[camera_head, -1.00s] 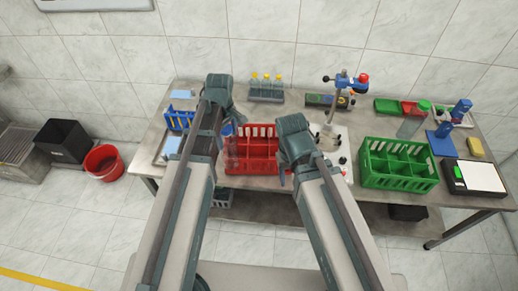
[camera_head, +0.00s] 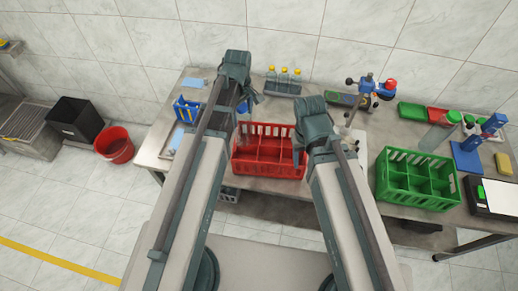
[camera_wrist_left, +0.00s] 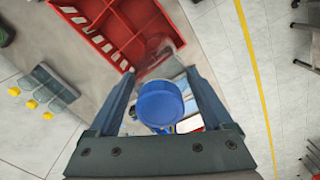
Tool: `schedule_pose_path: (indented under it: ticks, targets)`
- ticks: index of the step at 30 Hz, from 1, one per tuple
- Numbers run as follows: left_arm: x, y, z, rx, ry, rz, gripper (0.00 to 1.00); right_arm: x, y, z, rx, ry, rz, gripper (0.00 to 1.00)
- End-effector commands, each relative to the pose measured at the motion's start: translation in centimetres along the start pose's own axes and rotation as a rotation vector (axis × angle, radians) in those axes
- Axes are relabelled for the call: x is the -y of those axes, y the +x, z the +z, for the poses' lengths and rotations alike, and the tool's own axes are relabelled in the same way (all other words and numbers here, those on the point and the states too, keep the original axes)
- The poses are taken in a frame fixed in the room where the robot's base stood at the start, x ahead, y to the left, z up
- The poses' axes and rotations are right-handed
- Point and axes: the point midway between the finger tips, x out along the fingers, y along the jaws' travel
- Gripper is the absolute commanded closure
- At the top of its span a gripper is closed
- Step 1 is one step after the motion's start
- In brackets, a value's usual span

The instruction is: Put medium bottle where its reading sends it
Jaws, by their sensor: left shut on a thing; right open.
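My left gripper (camera_head: 246,102) is shut on a clear bottle with a blue cap (camera_wrist_left: 160,103). In the left wrist view the cap sits between the two fingers and the see-through body (camera_wrist_left: 158,62) points away, overlapping the red crate's edge. In the head view the blue cap (camera_head: 243,107) shows just beside the gripper, and the arm hides much of the bottle. My right gripper (camera_head: 299,156) is open, near the right end of the red crate (camera_head: 268,171). I cannot tell which bottle is the medium one, and no reading is legible.
A green crate (camera_head: 416,197) stands at the right, near a scale (camera_head: 497,195) and a tall green-capped bottle (camera_head: 439,132). Yellow-capped bottles (camera_head: 284,82) stand at the back. A blue rack (camera_head: 186,110) is at the left. A red bucket (camera_head: 114,145) and black bin (camera_head: 76,120) stand on the floor.

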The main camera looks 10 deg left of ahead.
Motion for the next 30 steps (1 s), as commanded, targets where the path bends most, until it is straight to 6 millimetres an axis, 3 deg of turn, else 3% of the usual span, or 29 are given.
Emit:
schedule_pose_path:
  ticks: [24, 30]
  targets:
    - [0.0, 13.2, 0.0, 0.000, 0.000, 0.000, 1.00, 1.2, 13.1, -0.8, -0.001, -0.013, 0.003, 0.43]
    - [0.0, 13.9, 0.0, 0.000, 0.000, 0.000, 1.00, 1.2, 13.8, -0.9, -0.001, -0.012, 0.003, 0.43]
